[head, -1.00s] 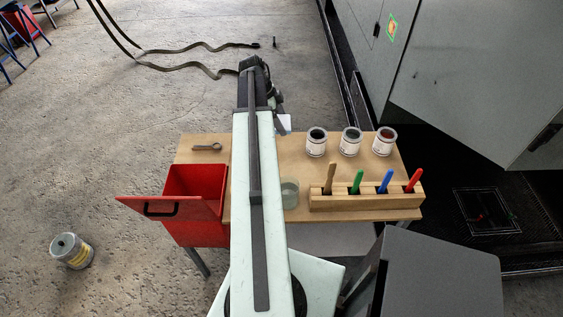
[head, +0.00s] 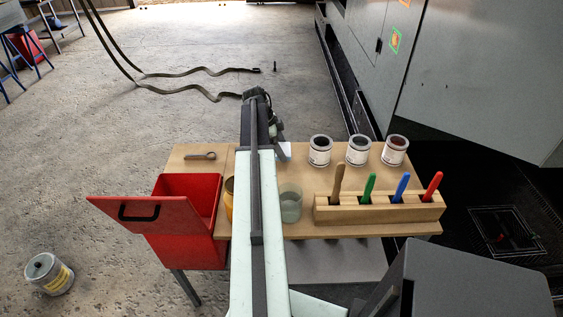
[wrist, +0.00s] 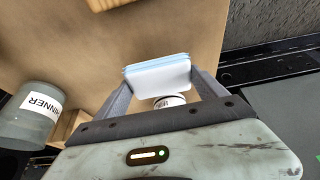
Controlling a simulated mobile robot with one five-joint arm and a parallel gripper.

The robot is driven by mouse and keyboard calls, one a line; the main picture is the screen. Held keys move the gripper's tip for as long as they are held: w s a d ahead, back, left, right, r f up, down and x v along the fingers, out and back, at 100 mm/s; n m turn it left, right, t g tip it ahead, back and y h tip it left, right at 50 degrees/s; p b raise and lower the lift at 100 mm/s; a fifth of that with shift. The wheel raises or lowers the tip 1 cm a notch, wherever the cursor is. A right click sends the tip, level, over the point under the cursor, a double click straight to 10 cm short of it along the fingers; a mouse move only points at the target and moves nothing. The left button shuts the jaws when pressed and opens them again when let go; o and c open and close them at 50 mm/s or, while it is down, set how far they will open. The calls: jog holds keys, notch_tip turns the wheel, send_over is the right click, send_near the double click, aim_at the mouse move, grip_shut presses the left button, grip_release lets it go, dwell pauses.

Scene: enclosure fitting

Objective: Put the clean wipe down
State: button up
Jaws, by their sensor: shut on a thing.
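The wipe is a folded white pad with a pale blue edge (wrist: 158,76), seen in the wrist view. My gripper (wrist: 160,88) is shut on it, one finger at each side, above the tan board of the bench (wrist: 225,25). In the head view a small white patch of the wipe (head: 285,151) shows just right of my arm's end, near the bench's back edge. My arm hides most of the gripper there. I cannot tell how far the wipe is above the board.
A red bin (head: 190,190) with its lid open adjoins the bench's left. A wooden rack (head: 378,209) holds coloured handles, with three tins (head: 358,150) behind it. A thinner jar (head: 290,203) and a partly hidden yellow container (head: 229,199) flank my arm. A metal tool (head: 201,156) lies back left.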

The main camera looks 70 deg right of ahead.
notch_tip(320, 180, down, 4)
jog(key=b, duration=0.4)
jog(key=shift+r, duration=0.25)
jog(key=shift+f, duration=0.15)
jog(key=o, duration=1.1)
jog(key=shift+o, duration=0.2)
jog(key=shift+r+p, duration=0.45)
jog(key=shift+p, duration=0.05)
jog(key=p+v, duration=1)
jog(key=v, duration=0.1)
jog(key=shift+w+r+p, duration=0.2)
jog(key=shift+p, duration=0.1)
